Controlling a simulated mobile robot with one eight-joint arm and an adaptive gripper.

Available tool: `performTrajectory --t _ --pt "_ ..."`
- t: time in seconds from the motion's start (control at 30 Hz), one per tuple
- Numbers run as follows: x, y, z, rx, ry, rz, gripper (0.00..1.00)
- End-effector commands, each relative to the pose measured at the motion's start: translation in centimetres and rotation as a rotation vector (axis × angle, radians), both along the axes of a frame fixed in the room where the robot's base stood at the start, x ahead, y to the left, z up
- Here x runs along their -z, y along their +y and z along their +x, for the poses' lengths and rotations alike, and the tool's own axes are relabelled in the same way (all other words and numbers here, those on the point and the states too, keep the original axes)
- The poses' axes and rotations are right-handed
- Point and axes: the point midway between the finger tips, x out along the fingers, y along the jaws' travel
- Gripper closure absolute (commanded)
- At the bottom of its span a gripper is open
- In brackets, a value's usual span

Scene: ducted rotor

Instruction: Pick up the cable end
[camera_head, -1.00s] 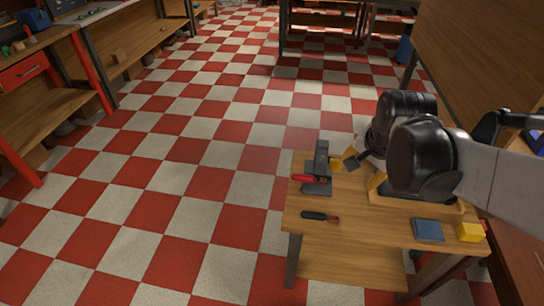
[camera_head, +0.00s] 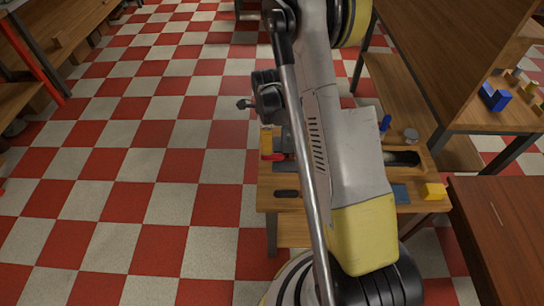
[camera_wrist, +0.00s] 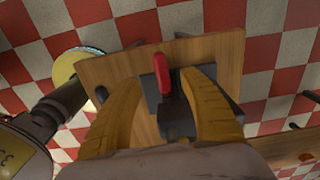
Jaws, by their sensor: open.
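I cannot pick out a cable end in either view. My gripper (camera_wrist: 170,76) is open, its two yellow fingers apart above the small wooden table (camera_wrist: 105,75). Between and beyond the fingers is a dark grey clamp-like fixture (camera_wrist: 178,122) with a red handle (camera_wrist: 162,74). I see nothing held. In the head view one yellow finger (camera_head: 266,138) shows beside the red handle (camera_head: 272,156) at the table's left end. My arm hides the middle of the table there and most of the fixture.
On the table (camera_head: 415,207) are a dark-handled tool (camera_head: 287,193), a blue block (camera_head: 400,193), a yellow block (camera_head: 433,191) and a grey cylinder (camera_head: 411,135). A larger wooden bench (camera_head: 500,115) stands to the right. The checkered floor on the left is clear.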

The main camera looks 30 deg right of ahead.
Motion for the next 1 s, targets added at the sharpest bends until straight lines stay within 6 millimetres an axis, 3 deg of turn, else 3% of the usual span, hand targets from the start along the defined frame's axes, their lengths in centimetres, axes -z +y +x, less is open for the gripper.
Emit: performTrajectory --t 0.1,0.27,0.53,0.8,0.83,0.9,1.0 --pt "2.3 0.0 0.0 -0.001 -0.001 -0.001 0.50" --pt "3.5 -0.1 0.0 -0.001 -0.001 -0.001 0.50" --pt "7.5 -0.5 -0.2 -0.002 -0.001 -0.001 0.50" --pt "7.9 -0.5 -0.3 -0.003 -0.001 -0.001 0.50" --pt "7.9 -0.5 -0.3 -0.003 -0.001 -0.001 0.54" --pt "7.9 -0.5 -0.2 -0.003 -0.001 -0.001 0.75" --pt "7.9 -0.4 -0.3 -0.003 -0.001 -0.001 1.00"
